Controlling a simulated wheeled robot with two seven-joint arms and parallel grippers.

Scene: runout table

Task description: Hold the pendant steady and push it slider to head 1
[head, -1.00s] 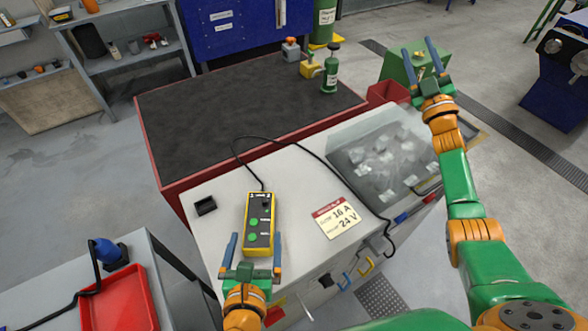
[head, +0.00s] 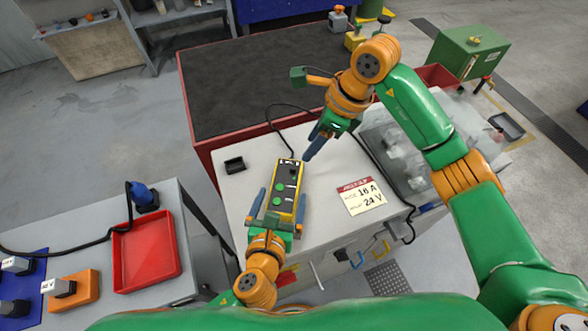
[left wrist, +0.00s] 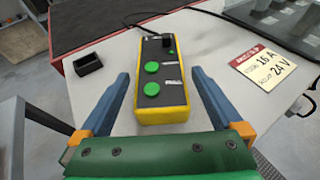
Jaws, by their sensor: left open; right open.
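The pendant (head: 285,187) is a yellow and dark box with two green buttons and a black slider near its far end, lying on the white table top. It also shows in the left wrist view (left wrist: 161,98), with the slider (left wrist: 167,42) at the far end. My left gripper (head: 273,207) is open, its blue fingers on either side of the pendant's near end. In the left wrist view gaps show between the fingers and the pendant. My right gripper (head: 312,115) is open and empty, above and beyond the pendant's far end, one finger pointing down towards it.
A small black holder (head: 234,165) sits left of the pendant. A card (head: 359,196) reading 16 A and 24 V lies to the right. A black cable (head: 285,105) runs from the pendant. A red tray (head: 145,257) stands on the left bench. Clear bags lie at the right.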

